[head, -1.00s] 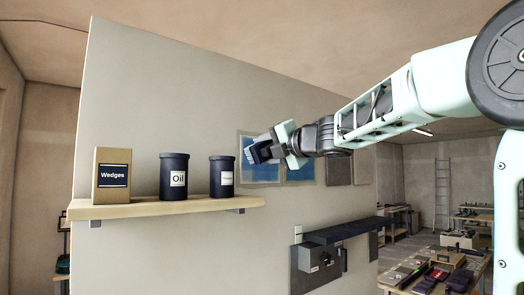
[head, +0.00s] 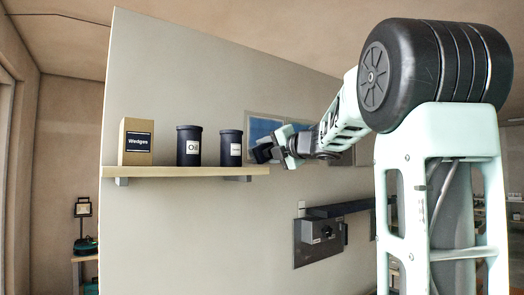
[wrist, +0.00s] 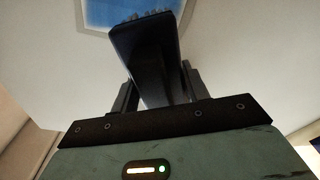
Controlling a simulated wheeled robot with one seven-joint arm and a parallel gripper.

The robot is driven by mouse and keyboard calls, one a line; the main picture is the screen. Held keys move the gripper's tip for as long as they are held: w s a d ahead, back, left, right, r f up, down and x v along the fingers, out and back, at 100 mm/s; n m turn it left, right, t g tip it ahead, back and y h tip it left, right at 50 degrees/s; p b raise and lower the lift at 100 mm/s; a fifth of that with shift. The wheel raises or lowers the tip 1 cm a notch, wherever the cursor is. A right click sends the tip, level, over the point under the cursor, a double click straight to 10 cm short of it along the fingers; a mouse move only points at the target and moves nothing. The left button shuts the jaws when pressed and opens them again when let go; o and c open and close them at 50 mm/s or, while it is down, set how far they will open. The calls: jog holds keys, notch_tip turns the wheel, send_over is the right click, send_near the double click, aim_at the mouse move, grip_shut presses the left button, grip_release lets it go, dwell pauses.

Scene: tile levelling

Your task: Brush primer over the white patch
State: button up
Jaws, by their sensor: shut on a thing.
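My gripper (head: 276,149) is shut on a dark brush (head: 262,154) in front of the wall, just right of the shelf. In the wrist view the brush (wrist: 146,55) stands between the two fingers of my gripper (wrist: 152,85), with short bristles along its far end. Beyond the bristles is a blue panel with a pale border (wrist: 105,12). The same panel shows in the head view (head: 262,127), partly hidden by my gripper. I cannot make out a distinct white patch, nor whether the bristles touch the wall.
A wooden shelf (head: 180,172) left of my gripper bears a Wedges box (head: 137,142), an Oil can (head: 188,146) and another dark can (head: 231,148). A dark wall unit (head: 318,233) sits lower right. My arm hides much of the right side.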

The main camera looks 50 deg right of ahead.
aim_at(246, 152)
jog(key=shift+w+d+p, duration=0.1)
jog(key=shift+w+d, duration=0.1)
jog(key=shift+w, duration=0.7)
jog(key=shift+w+d+p, duration=0.1)
jog(key=shift+w+d, duration=0.15)
jog(key=shift+w, duration=0.7)
jog(key=shift+w+d+p, duration=0.1)
jog(key=shift+w+d, duration=0.1)
jog(key=shift+w, duration=0.7)
jog(key=shift+w+d, duration=0.25)
jog(key=shift+w, duration=0.7)
jog(key=shift+d, duration=0.1)
jog(key=d, duration=0.2)
jog(key=s+d+p, duration=0.1)
jog(key=shift+d, duration=0.35)
jog(key=shift+a, duration=0.1)
jog(key=shift+w+a+b, duration=0.3)
jog(key=shift+a, duration=0.65)
jog(key=shift+w+a+b, duration=0.25)
jog(key=shift+a, duration=0.65)
